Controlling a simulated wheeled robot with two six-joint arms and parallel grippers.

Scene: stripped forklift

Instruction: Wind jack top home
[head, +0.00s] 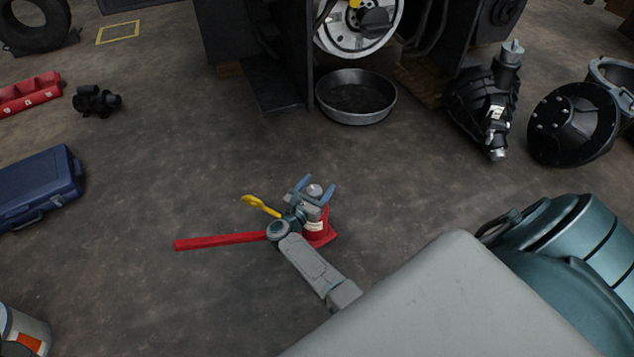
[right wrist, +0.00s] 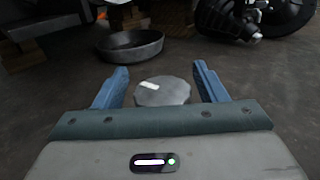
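A red bottle jack (head: 317,227) stands upright on the floor in the middle of the head view, with a long red handle (head: 222,241) reaching left from its base. Its round silver top (head: 314,190) also shows in the right wrist view (right wrist: 162,92). My right gripper (head: 316,189) is open above the jack, with its blue fingers on either side of the silver top. In the right wrist view gaps show between the top and both fingers (right wrist: 162,80). My gripper and arm hide part of the jack body. My left gripper is in neither view.
A yellow tool (head: 260,205) shows just left of my right gripper. A metal pan (head: 356,97) lies beyond, under the forklift. A blue case (head: 38,187) and a small black part (head: 96,101) lie at left. Black machine parts (head: 574,124) lie at right. The floor between is clear.

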